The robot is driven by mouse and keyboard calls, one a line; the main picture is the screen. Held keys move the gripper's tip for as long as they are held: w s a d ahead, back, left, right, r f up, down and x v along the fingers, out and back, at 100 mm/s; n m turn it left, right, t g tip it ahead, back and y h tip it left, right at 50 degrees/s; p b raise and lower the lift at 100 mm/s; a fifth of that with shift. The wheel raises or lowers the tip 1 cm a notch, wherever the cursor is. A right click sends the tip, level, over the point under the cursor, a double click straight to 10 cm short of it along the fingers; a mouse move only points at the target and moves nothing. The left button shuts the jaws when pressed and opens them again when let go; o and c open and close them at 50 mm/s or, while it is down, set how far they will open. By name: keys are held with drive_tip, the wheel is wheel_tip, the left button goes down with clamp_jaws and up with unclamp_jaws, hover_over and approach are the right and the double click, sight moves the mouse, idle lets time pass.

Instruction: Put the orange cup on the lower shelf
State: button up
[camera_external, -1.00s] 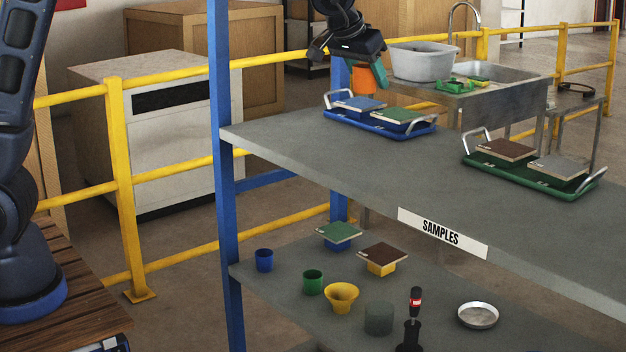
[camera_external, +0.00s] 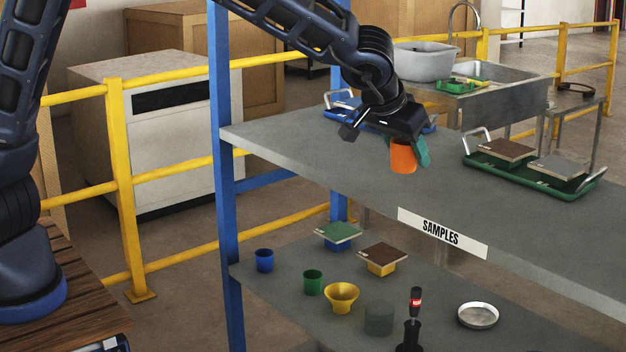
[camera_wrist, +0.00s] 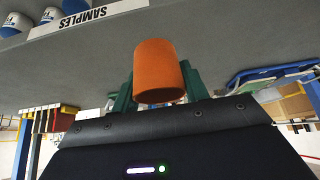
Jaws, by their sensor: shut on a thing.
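The orange cup (camera_external: 403,157) is held in my gripper (camera_external: 408,150), in front of the upper shelf (camera_external: 290,140) in the external view. My gripper is shut on it. In the wrist view the orange cup (camera_wrist: 160,72) sits between the green fingers of my gripper (camera_wrist: 160,88). The lower shelf (camera_external: 345,322) lies below, under the "SAMPLES" label (camera_external: 442,234). I cannot tell exactly how far the cup is from the upper shelf's surface.
The lower shelf bears a blue cup (camera_external: 264,260), a green cup (camera_external: 313,282), a yellow funnel (camera_external: 341,297), a grey cup (camera_external: 379,318), a metal dish (camera_external: 478,315), a red-topped black tool (camera_external: 414,310) and tile blocks. A blue post (camera_external: 222,180) stands at the left. Trays (camera_external: 545,184) occupy the upper shelf.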

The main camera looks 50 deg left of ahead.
drive_tip(key=s+d+f+m, duration=0.15)
drive_tip(key=s+f, duration=0.25)
drive_tip(key=f, duration=0.4)
drive_tip(key=s+d+f, duration=0.3)
drive_tip(key=s+f, duration=0.2)
drive_tip(key=f, duration=0.3)
drive_tip(key=s+a+f+m+h, duration=0.2)
drive_tip(key=a+f, duration=0.9)
drive_tip(key=a, duration=0.3)
drive_tip(key=s+a+f+m+h, duration=0.1)
drive_tip(key=s+a+f+m, duration=0.1)
drive_tip(key=a+f, duration=1.05)
drive_tip(key=shift+m+g+h, duration=0.5)
drive_tip(key=shift+m, duration=0.45)
drive_tip(key=w+a+f, duration=0.1)
drive_tip(key=w+a, duration=0.3)
drive_tip(key=w+a+f, duration=0.1)
drive_tip(key=w+a, duration=0.3)
drive_tip(key=a, duration=0.1)
drive_tip(key=w+a, duration=0.4)
drive_tip(key=a, duration=0.1)
drive_tip(key=shift+w+f, duration=0.15)
drive_tip(key=shift+f, duration=0.25)
hover_over(296, 282)
drive_tip(key=s+a, duration=0.1)
drive_tip(key=s, duration=0.1)
drive_tip(key=shift+a+f, duration=0.2)
drive_tip(key=shift+f, duration=0.45)
drive_tip(key=shift+w+f, duration=0.1)
drive_tip(key=shift+f, duration=1.4)
